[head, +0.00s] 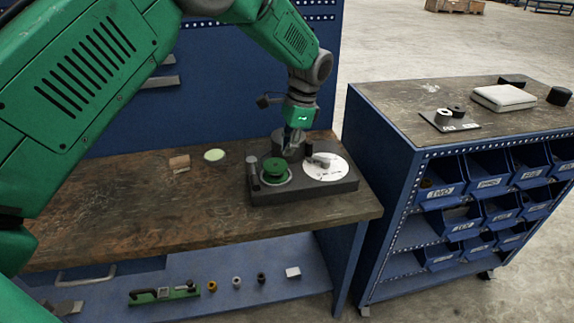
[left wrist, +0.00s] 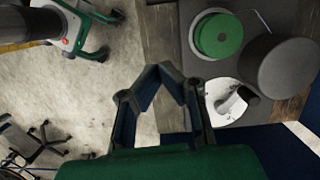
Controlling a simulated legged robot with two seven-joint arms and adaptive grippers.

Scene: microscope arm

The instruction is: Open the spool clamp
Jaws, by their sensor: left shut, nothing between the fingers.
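A dark base plate (head: 305,190) sits on the workbench near its right end. It carries a green spool-like disc (head: 275,166) on a pale ring, a white printed disc (head: 337,168) with a small grey clamp-like part (head: 320,161), and dark posts. I cannot tell for sure which part is the spool clamp or its state.
A pale green disc (head: 214,155) and a small tan block (head: 179,162) lie on the workbench (head: 130,212), whose left part is mostly clear. A blue bin cart (head: 390,190) stands close on the right. Small parts lie on the lower shelf (head: 210,307).

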